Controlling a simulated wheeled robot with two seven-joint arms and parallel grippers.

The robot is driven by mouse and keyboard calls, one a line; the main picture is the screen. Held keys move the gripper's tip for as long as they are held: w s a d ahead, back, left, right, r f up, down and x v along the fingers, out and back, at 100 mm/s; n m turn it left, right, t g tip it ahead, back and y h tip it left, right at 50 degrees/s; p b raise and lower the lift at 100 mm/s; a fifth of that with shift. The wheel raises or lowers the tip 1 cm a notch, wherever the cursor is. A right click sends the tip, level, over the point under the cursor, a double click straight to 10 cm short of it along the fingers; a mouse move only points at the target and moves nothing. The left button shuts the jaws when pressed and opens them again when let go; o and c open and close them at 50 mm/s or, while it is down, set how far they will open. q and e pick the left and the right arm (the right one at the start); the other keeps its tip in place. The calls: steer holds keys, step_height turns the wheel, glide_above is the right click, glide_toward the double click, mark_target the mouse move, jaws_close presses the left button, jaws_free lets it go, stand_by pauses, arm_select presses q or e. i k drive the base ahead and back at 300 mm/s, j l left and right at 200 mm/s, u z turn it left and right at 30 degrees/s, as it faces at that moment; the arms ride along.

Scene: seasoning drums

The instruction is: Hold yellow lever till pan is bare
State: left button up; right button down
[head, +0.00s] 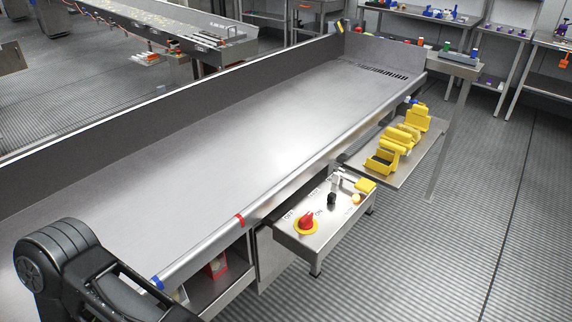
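The long steel pan (225,135) runs diagonally from lower left to upper right, and its visible surface looks bare. A steel control box (312,245) stands at its near side. A yellow paddle-shaped part (365,184), which looks like the yellow lever, sits at the box's far right corner. No gripper touches it. A black link of my arm (62,262) is at the lower left, over the pan's near end and well away from the box. Neither gripper's fingers show.
The box also carries a red knob (306,220) on a yellow disc, a black switch (331,198) and a small yellow button (356,198). Yellow items (398,140) lie on a side shelf beyond the box. A slotted grate (385,73) marks the pan's far end. Floor at right is clear.

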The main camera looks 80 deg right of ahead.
mark_target(363, 185)
steer(key=k+l, duration=0.35)
steer(key=k, duration=0.15)
steer(key=k+l, duration=0.35)
steer(key=k, duration=0.2)
steer(key=z, duration=1.25)
